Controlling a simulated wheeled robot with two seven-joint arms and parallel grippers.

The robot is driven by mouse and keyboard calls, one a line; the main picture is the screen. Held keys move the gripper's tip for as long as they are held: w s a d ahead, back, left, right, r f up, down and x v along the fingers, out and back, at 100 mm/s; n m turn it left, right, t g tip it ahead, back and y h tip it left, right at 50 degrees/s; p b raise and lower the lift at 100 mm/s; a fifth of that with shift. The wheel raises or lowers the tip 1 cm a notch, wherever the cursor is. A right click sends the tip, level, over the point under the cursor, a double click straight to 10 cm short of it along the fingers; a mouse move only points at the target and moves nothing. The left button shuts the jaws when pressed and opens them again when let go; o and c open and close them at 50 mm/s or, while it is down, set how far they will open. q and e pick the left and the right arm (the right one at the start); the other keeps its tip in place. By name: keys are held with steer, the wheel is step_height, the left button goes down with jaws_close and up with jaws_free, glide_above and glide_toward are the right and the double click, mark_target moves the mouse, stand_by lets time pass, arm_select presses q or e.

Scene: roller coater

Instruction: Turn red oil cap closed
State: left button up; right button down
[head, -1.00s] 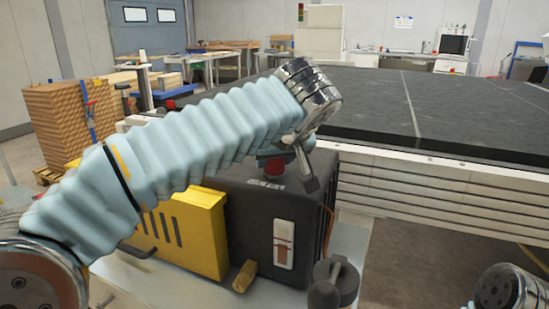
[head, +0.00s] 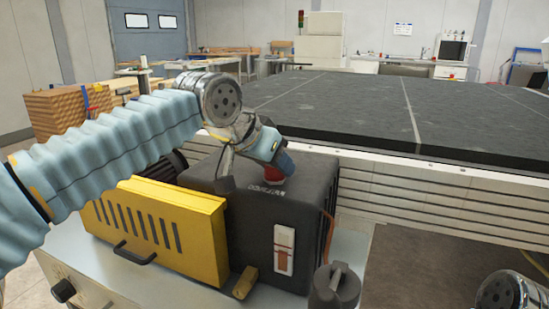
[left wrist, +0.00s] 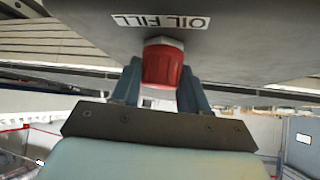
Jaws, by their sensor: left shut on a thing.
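The red oil cap (head: 275,180) sits on top of the dark pump housing (head: 205,170), beside white lettering. In the left wrist view the ribbed red cap (left wrist: 162,65) stands on its light collar, near an "OIL FILL" label (left wrist: 160,21) that appears upside down. My left gripper (head: 283,163) comes down on the cap at a tilt. Its two blue fingers are on either side of the cap and shut on it; the wrist view shows the gripper (left wrist: 161,88) too. The fingers cover part of the cap in the head view.
A yellow slotted guard (head: 165,232) stands left of the dark housing. A dark grey fitting (head: 334,290) stands in front of it at the right. A large black-topped table (head: 400,105) with pale ribbed sides is close behind.

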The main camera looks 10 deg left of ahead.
arm_select(q)
steer(key=m+g+h, duration=0.1)
steer(key=m+h, duration=0.1)
steer(key=shift+w+a+r+m, duration=0.1)
steer(key=shift+m, duration=0.3)
steer(key=m+g+h, duration=0.2)
steer(key=m+g, duration=0.1)
steer(key=m, duration=0.1)
steer(key=m+g+h, duration=0.1)
steer(key=m+g, duration=0.2)
steer(key=m, duration=0.1)
steer(key=shift+m, duration=0.4)
steer(key=shift+m+g, duration=1.3)
steer(key=shift+m, duration=0.2)
steer(key=o, duration=1)
steer(key=shift+d, duration=0.2)
steer(key=shift+a, duration=0.1)
